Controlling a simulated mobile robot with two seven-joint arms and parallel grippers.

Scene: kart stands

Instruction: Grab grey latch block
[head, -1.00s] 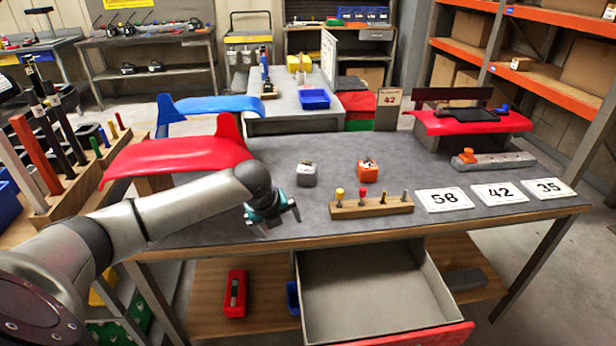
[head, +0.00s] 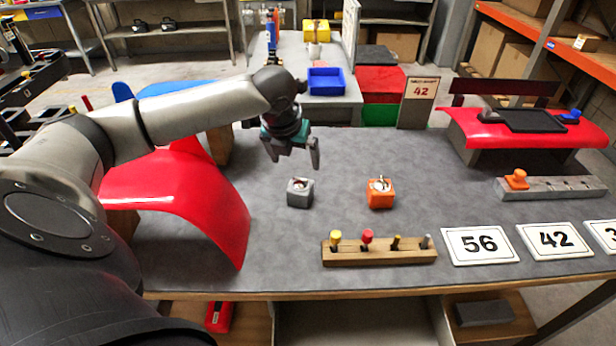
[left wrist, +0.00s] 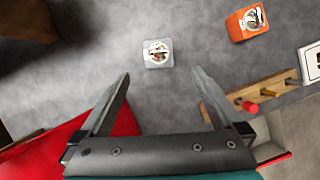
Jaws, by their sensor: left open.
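The grey latch block (head: 300,193) stands on the grey worktop, with a metal latch on its top. It also shows in the left wrist view (left wrist: 158,53), ahead of the fingers and apart from them. My left gripper (head: 293,163) is open and empty. It hangs above the worktop, just behind the grey block in the head view. In the left wrist view its two fingers (left wrist: 163,100) are spread wide with bare worktop between them. My right gripper is in neither view.
An orange latch block (head: 380,193) stands to the right of the grey one. A wooden peg holder (head: 380,254) lies in front, with number cards (head: 478,246) beside it. A red curved panel (head: 190,195) is at the left. Worktop around the grey block is clear.

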